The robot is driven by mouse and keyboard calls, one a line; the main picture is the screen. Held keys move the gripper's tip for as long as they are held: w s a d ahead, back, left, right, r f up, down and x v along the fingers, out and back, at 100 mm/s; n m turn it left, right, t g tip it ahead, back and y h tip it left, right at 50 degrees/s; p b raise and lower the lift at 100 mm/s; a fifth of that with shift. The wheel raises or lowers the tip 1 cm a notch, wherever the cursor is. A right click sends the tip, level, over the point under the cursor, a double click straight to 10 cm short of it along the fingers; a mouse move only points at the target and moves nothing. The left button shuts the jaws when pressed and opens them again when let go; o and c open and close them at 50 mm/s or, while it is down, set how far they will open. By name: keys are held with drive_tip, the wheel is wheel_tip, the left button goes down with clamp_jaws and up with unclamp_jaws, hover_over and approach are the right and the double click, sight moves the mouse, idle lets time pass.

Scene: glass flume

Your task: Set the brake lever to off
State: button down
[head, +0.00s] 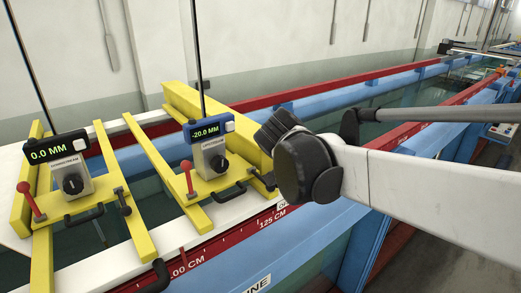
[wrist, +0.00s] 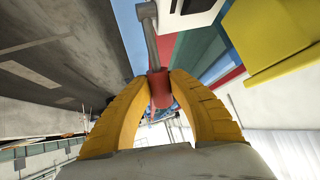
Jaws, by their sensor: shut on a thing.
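In the wrist view, my gripper (wrist: 160,82) has its two yellow fingers closed around a red cylindrical grip (wrist: 160,92). A grey rod (wrist: 151,38) runs from this grip to the top of the picture; it looks like a lever, but no brake or off marking is legible. In the head view my arm's dark wrist joint is just right of the nearer yellow carriage (head: 203,188), and my fingers and the held grip are hidden there. Two small red-knobbed levers stand on the carriages, one at the left (head: 26,188) and one on the nearer carriage (head: 186,159).
The left display (head: 56,149) reads 0.0 MM and the right display (head: 205,129) reads -20.0 MM. A red rail with a centimetre scale (head: 225,243) runs along the flume's near side. Blue beams (head: 300,228) border it. In the wrist view a yellow part (wrist: 265,38) is close at upper right.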

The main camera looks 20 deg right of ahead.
drive_tip(key=b, duration=0.1)
drive_tip(key=a+t+h, duration=0.1)
drive_tip(key=a+h+b, duration=0.1)
drive_tip(key=shift+s+r+b, duration=0.25)
drive_tip(key=shift+s+b, duration=0.05)
drive_tip(key=a+t+h+b, duration=0.1)
drive_tip(key=b, duration=0.1)
drive_tip(key=s+a+n+t+h+b, duration=0.1)
drive_tip(key=h+b, duration=0.1)
drive_tip(key=a+r+h+b, duration=0.1)
drive_tip(key=shift+s+t+h+b, duration=0.15)
drive_tip(key=shift+t+h+b, duration=0.15)
drive_tip(key=shift+t+b, duration=0.1)
drive_tip(key=shift+a+r, duration=0.1)
drive_tip(key=shift+r, duration=0.05)
drive_tip(key=c, duration=1.2)
unclamp_jaws()
drive_tip(key=v, duration=1.2)
